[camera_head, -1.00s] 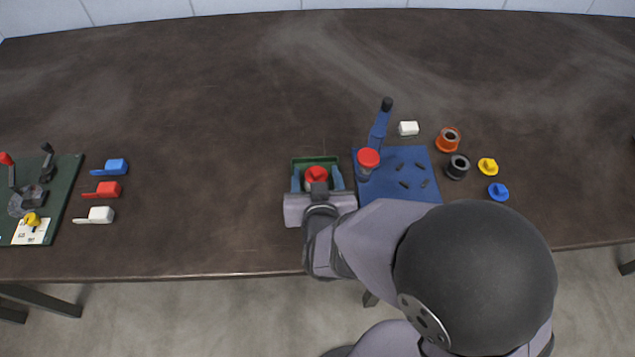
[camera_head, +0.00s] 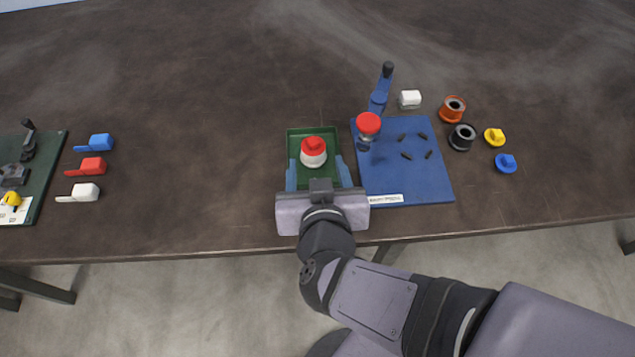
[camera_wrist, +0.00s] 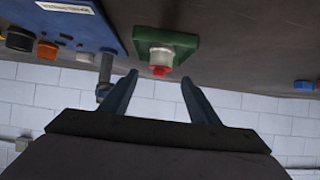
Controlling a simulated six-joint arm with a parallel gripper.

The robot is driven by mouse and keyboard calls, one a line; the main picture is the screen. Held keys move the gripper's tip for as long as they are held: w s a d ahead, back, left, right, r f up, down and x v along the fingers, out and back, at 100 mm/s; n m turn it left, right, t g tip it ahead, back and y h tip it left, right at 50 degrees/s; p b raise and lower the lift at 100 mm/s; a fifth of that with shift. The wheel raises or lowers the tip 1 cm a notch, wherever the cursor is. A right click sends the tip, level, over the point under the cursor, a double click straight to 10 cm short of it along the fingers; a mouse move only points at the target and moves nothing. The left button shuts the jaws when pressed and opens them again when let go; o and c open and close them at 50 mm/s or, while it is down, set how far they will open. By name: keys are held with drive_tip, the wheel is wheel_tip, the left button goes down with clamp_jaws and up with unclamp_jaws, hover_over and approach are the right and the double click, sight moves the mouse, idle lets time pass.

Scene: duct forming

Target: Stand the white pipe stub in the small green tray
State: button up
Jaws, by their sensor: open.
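The white pipe stub (camera_head: 314,160) with a red top stands upright inside the small green tray (camera_head: 310,131). In the wrist view the white stub (camera_wrist: 161,56) shows with its red end toward me and the green tray (camera_wrist: 185,43) around its base. My gripper (camera_head: 317,163) is open and empty. Its blue fingers are spread to either side of the stub's line, over the near part of the tray. In the wrist view a gap shows between the stub and my gripper (camera_wrist: 160,77). The tray's near edge is partly hidden by my gripper.
Right of the tray is a blue board (camera_head: 420,180) with a blue lever clamp (camera_head: 380,95) and a red-topped post (camera_head: 368,125). Orange (camera_head: 452,108) and black (camera_head: 462,138) rings lie beyond it. Coloured handled pieces (camera_head: 92,166) lie at left. The table between is clear.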

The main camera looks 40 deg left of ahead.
drive_tip(key=shift+b+v, duration=0.65)
drive_tip(key=shift+v, duration=0.6)
